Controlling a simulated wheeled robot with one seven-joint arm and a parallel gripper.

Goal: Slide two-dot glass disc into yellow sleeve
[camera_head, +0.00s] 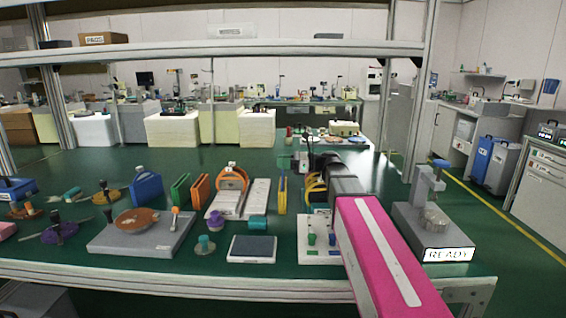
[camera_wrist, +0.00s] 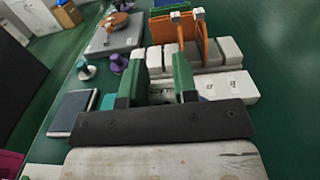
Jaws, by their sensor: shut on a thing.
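My gripper (camera_wrist: 162,84) shows in the wrist view with two green-padded fingers set apart. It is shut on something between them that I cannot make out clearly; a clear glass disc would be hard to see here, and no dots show. In the head view my gripper (camera_head: 291,161) is at the end of my arm, above the bench and partly hidden. A thin upright yellow sleeve (camera_head: 283,194) stands on the bench below and slightly left of it. I do not see the yellow sleeve in the wrist view.
Orange (camera_head: 200,190), green (camera_head: 180,191) and blue (camera_head: 147,188) upright pieces stand to the left. An orange ring-shaped piece (camera_head: 232,175) stands among pale blocks (camera_head: 258,197). A dark-topped pad (camera_head: 252,249) lies in front. A grey press marked READY (camera_head: 432,235) stands right of my arm.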

